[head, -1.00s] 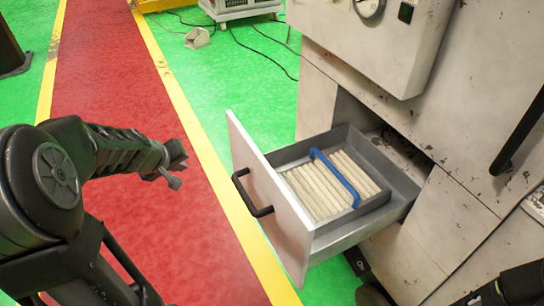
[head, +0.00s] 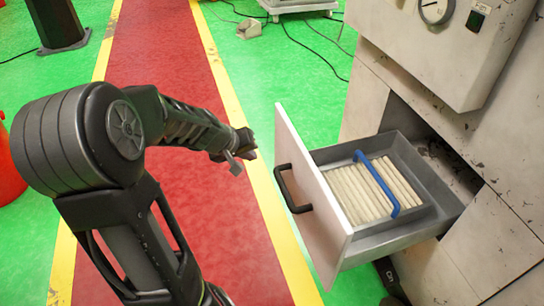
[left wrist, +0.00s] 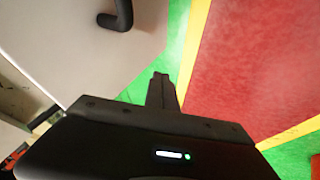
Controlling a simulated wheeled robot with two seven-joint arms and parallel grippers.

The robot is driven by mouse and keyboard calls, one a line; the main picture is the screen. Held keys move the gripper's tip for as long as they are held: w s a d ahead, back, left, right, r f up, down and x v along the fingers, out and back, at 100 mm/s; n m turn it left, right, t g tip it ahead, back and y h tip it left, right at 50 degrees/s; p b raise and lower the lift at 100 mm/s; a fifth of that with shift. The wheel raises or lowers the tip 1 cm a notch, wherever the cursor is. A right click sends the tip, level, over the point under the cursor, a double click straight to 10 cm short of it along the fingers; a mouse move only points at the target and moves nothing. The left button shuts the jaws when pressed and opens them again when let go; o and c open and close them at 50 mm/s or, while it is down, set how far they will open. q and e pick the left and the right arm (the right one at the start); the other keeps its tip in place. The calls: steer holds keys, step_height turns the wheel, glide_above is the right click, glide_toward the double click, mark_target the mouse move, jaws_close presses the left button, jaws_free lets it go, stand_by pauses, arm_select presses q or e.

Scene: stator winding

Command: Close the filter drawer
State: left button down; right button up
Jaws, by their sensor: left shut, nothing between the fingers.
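The filter drawer (head: 316,205) stands pulled out of the machine in the head view. Its white front panel carries a black handle (head: 291,190). Inside lies a filter of pale pleats (head: 357,192) with a blue strap (head: 378,183) across it. My left gripper (head: 246,152) is shut and empty, in front of the panel to its left, apart from the handle. In the left wrist view the gripper's fingers (left wrist: 161,90) are together, with the panel (left wrist: 75,45) and the handle (left wrist: 122,12) at upper left. My right gripper is not in view.
The grey machine cabinet (head: 370,105) stands at right, with a gauge box (head: 420,45) above the drawer. A red walkway (head: 165,60) with yellow edges runs along the floor. Black cables (head: 295,40) lie on the green floor behind. A red object (head: 8,175) is at far left.

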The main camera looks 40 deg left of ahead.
mark_target(278, 160)
arm_select(q)
steer(key=shift+w+d+f+b, duration=0.2)
steer(key=shift+w+d+f, duration=0.15)
steer(key=shift+w+f, duration=0.75)
steer(key=shift+w+d+f+b, duration=0.3)
steer(key=shift+w+f, duration=0.5)
steer(key=shift+w, duration=0.65)
steer(key=shift+w+d+f+b, duration=0.15)
steer(key=shift+w+d+f, duration=0.2)
steer(key=shift+w+f, duration=0.75)
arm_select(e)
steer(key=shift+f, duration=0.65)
arm_select(q)
steer(key=shift+w+r, duration=0.15)
